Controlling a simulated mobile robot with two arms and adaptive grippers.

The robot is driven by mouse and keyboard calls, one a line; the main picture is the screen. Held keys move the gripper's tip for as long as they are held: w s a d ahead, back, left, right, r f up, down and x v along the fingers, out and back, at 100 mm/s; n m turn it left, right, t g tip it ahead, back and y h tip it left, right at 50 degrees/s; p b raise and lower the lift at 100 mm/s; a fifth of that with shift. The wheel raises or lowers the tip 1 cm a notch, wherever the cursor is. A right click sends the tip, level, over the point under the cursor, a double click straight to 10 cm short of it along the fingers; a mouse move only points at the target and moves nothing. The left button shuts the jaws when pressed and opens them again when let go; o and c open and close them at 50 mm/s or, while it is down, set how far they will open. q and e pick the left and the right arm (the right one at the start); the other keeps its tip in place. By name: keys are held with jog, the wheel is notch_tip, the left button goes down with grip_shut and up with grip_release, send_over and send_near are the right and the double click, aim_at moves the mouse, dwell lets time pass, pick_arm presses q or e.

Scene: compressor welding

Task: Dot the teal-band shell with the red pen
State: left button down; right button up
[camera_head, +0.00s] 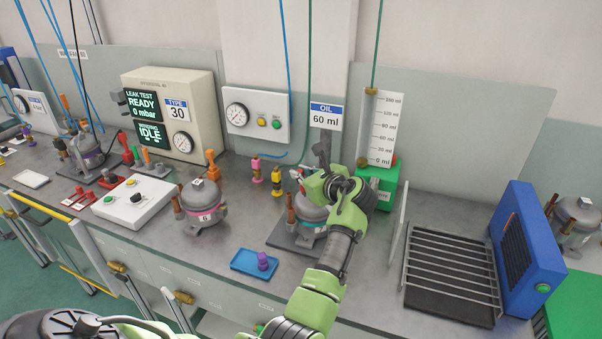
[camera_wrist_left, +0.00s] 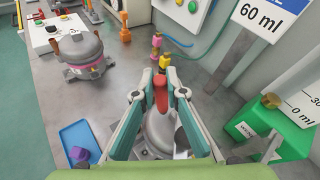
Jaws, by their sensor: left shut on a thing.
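The teal-band shell (camera_head: 309,212) is a grey compressor shell with copper stubs, standing on a dark plate on the bench. My left gripper (camera_head: 304,178) is over this shell and partly covers it. In the left wrist view the gripper (camera_wrist_left: 160,84) is shut on the red pen (camera_wrist_left: 160,95), held between the fingertips. The grey dome of the shell (camera_wrist_left: 158,128) shows below and between the fingers; its band is mostly hidden there. I cannot tell whether the pen tip touches the shell. My right gripper is in neither view.
A pink-band shell (camera_head: 203,208) stands to the left. A blue tray (camera_head: 246,270) with a purple piece (camera_head: 263,261) lies in front. A green box (camera_head: 384,180) stands behind at right, near a white panel (camera_head: 398,228) and a black rack (camera_head: 445,300). Pink and yellow fittings (camera_head: 276,178) stand behind.

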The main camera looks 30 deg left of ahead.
pick_arm(q)
jog(key=shift+f, duration=0.55)
dwell(0.7)
notch_tip(320, 180, up, 7)
jog(key=p, duration=0.8)
jog(key=shift+r+p, duration=0.15)
jog(key=shift+p, duration=0.25)
